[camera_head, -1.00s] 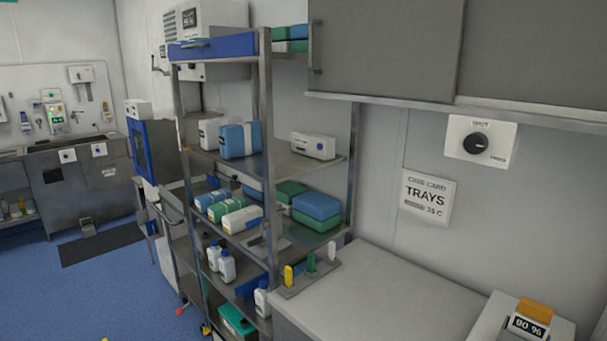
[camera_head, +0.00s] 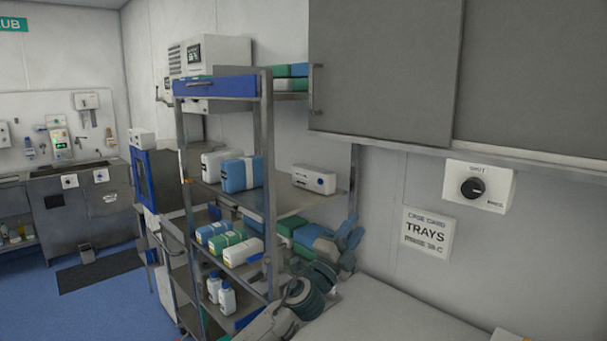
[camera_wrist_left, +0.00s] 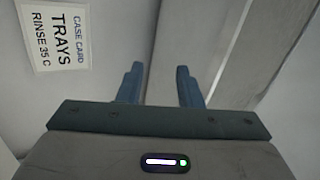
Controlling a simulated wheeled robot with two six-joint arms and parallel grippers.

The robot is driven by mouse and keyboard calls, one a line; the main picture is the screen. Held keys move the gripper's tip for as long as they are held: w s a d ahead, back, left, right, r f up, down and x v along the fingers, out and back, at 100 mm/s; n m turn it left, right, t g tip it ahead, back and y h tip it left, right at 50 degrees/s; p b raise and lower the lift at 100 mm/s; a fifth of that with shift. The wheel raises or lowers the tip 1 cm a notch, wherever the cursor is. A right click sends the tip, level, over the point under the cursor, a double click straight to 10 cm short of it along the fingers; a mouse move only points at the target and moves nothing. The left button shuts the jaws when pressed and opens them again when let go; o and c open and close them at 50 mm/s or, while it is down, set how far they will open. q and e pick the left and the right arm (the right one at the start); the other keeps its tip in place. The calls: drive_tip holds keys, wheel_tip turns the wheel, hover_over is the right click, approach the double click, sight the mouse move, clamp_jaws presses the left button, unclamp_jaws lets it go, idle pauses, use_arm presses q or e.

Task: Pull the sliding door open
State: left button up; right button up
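The grey sliding door (camera_head: 385,65) is the left front panel of the wall cabinet at the upper right of the head view. A slim upright handle (camera_head: 318,88) sits near its left edge. My left gripper (camera_head: 350,231) is below the door, in front of the wall and beside the shelf rack, apart from the handle. In the left wrist view its two blue-grey fingers (camera_wrist_left: 160,86) stand apart with nothing between them. The handle cannot be made out in that view. My right gripper is not in view.
A second grey panel (camera_head: 535,75) adjoins the door on the right. A dial box (camera_head: 479,186) and a trays card (camera_head: 427,233) are on the wall below. The shelf rack (camera_head: 268,190) with boxes and bottles stands at left. A pale counter (camera_head: 390,310) lies below.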

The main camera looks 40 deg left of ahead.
use_arm(q)
drive_tip(key=a+r+m+g+h, duration=0.2)
drive_tip(key=r+m+h, duration=0.5)
drive_tip(key=r+m, duration=0.35)
drive_tip(key=a+r+m+g+h, duration=0.2)
drive_tip(key=r+m+h, duration=0.4)
drive_tip(key=r+m, duration=0.5)
drive_tip(key=s+a+r+m+g+y, duration=0.1)
drive_tip(key=s+a+r+y, duration=0.3)
drive_tip(key=a+r, duration=0.3)
drive_tip(key=s+a+r+g+y, duration=0.1)
drive_tip(key=s+a+r+y, duration=0.35)
drive_tip(key=a, duration=0.45)
drive_tip(key=p+x, duration=0.6)
drive_tip(key=x, duration=0.5)
drive_tip(key=shift+s, duration=0.1)
clamp_jaws()
